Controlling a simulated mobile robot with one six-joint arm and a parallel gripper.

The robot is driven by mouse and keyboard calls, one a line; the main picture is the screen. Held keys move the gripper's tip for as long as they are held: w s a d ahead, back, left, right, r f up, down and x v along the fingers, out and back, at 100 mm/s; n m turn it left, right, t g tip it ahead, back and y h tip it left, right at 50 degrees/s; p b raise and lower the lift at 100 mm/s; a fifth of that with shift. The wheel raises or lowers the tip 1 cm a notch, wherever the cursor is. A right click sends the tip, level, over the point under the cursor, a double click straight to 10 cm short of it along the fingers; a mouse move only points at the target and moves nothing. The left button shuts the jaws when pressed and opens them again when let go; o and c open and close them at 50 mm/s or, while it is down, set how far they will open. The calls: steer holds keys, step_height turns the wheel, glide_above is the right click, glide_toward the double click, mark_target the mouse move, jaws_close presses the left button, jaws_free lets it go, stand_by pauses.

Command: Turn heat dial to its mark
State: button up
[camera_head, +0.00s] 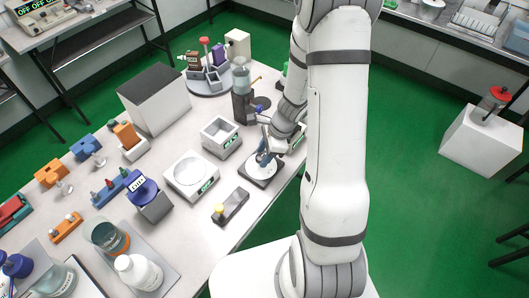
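My gripper (265,150) points down over a dark square base (262,182) with a pale round top, near the table's right edge. The fingers are small and partly merged with what is below them, so I cannot tell whether they touch it or are open. No heat dial or mark can be made out for certain. A white unit with a round plate and green display (190,176) stands to the left. A box-shaped unit with a green display (220,137) stands behind it. Another green display (298,142) is partly hidden by my arm.
A dark block with a yellow knob (231,206) lies in front of my gripper. A clear vessel on a dark stand (241,78) rises behind it. A large grey-topped box (155,97), a blue round-topped block (152,199) and bottles crowd the left. Green floor lies right of the table.

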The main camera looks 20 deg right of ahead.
steer(key=c, duration=0.6)
steer(key=shift+c, duration=0.2)
steer(key=n+g, duration=0.1)
steer(key=n, duration=0.2)
steer(key=shift+w, duration=0.2)
steer(key=n+g, duration=0.1)
steer(key=n, duration=0.3)
steer(key=shift+w+a+g+h, duration=0.1)
steer(key=shift+w+g+h, duration=0.05)
steer(key=shift+g+h, duration=0.2)
steer(key=n, duration=0.3)
steer(key=n+g+h, duration=0.1)
steer(key=n, duration=0.1)
steer(key=shift+w+a+n+g, duration=0.15)
steer(key=shift+w+n+g, duration=0.1)
steer(key=shift+n, duration=0.15)
steer(key=shift+a+n+g+h+b, duration=0.15)
steer(key=shift+n+h+b, duration=0.3)
steer(key=shift+n, duration=0.7)
steer(key=shift+n+g+h+b, duration=0.25)
steer(key=shift+n+h, duration=0.25)
steer(key=shift+n, duration=0.65)
steer(key=o, duration=1)
steer(key=shift+c, duration=0.2)
